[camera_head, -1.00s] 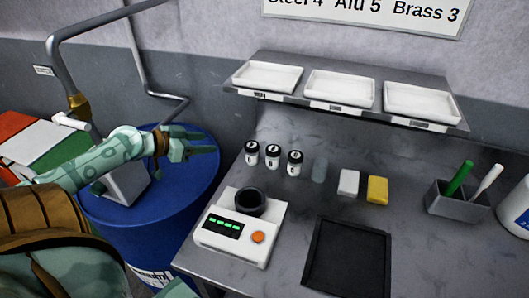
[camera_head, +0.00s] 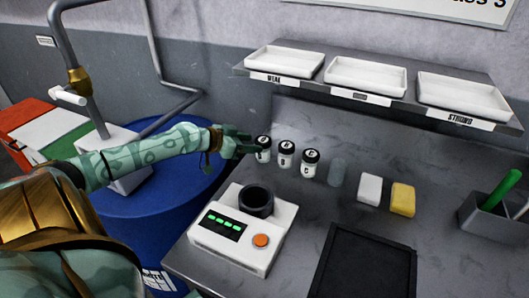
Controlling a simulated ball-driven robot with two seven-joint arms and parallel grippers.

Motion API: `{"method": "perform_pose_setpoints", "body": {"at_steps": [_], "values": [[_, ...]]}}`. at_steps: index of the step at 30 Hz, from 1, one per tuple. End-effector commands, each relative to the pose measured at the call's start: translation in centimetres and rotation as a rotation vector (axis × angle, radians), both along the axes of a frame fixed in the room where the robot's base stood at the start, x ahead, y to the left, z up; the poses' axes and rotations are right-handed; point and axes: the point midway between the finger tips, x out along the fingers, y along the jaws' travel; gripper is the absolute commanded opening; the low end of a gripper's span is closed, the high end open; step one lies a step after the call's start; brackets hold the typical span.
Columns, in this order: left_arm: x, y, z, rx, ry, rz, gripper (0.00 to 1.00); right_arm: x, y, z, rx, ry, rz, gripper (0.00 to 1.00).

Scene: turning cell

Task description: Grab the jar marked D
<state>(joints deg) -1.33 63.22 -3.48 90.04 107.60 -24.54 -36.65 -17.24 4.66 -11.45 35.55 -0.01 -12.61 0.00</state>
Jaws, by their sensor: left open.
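Three small white jars with black lids stand in a row on the grey bench: a left jar (camera_head: 264,156), a middle jar (camera_head: 286,159) and a right jar (camera_head: 309,168). Each has a letter on its lid and front, but the letters are too small to tell surely which is D. My left gripper (camera_head: 249,146) is open and empty, with its fingers pointing right at the left jar. Its fingertips overlap that jar's left edge in the picture; I cannot tell whether they touch. My right gripper is not in view.
A scale (camera_head: 233,250) with a dark cup (camera_head: 256,200) stands in front of the jars. A clear vial (camera_head: 337,173), a white block (camera_head: 369,189) and a yellow block (camera_head: 402,199) stand right of them. A shelf (camera_head: 388,103) with trays hangs above. A black tray (camera_head: 328,282) lies at front.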

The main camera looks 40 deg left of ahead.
Motion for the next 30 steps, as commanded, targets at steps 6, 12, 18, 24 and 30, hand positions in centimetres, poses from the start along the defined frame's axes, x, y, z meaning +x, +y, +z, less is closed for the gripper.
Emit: {"method": "perform_pose_setpoints", "body": {"at_steps": [6, 12, 18, 24, 30], "values": [[1.1, -0.3, -0.4, 0.0, -0.001, 0.0, 0.51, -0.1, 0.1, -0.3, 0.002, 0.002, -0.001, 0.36], [3.7, -0.9, -1.1, -0.001, -0.003, 0.0, 0.51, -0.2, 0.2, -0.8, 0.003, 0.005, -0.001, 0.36], [5.1, -1.4, -2.0, 0.0, 0.0, -0.001, 0.51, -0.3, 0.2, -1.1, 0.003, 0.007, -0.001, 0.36], [5.1, -1.4, -2.0, 0.001, 0.001, -0.001, 0.51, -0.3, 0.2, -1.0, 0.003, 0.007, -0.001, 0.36], [5.1, -1.4, -2.0, 0.0, 0.0, -0.001, 0.2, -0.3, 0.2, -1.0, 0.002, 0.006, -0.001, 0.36]]}}
